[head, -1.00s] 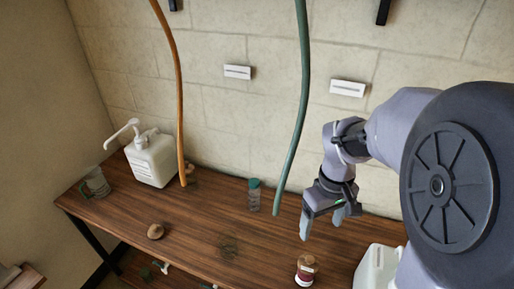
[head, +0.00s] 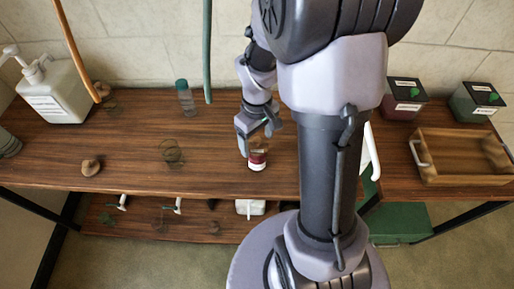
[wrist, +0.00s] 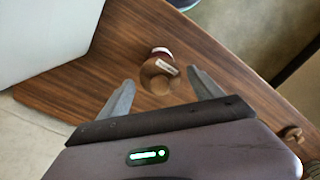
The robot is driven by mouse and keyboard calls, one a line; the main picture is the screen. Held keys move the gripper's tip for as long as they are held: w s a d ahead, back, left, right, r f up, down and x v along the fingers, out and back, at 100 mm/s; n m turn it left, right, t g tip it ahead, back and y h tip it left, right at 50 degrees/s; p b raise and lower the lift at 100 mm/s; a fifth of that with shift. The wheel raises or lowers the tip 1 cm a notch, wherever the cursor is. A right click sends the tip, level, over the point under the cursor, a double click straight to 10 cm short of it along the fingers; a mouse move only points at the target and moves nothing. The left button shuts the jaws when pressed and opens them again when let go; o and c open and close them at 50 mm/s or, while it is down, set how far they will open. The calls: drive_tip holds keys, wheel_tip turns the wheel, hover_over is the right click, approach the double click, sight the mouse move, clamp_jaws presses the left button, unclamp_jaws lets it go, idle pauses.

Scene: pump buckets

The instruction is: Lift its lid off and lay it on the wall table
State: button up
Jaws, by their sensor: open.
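A small jar (head: 257,163) with a dark red band and a white base stands on the wooden wall table (head: 130,130), near its front edge. Its brown round top (wrist: 158,82) and a pale label show in the wrist view. My gripper (head: 259,138) is low over the table, right at the jar in the head view, and partly hides its top. In the wrist view my gripper (wrist: 160,92) has its two fingers spread wide, with the jar in the gap ahead and nothing held. I cannot tell whether a finger touches it.
A white pump bottle (head: 55,93), a green-capped bottle (head: 186,98) and a brown knob-like piece (head: 91,167) stand to the left. Two dark boxes (head: 403,99) (head: 478,101) and a wooden tray (head: 463,181) are at right. A green hose (head: 207,50) hangs behind. My arm hides part of the table.

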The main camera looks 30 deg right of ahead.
drive_tip(key=shift+s+r, duration=0.1)
drive_tip(key=shift+s, duration=0.05)
clamp_jaws()
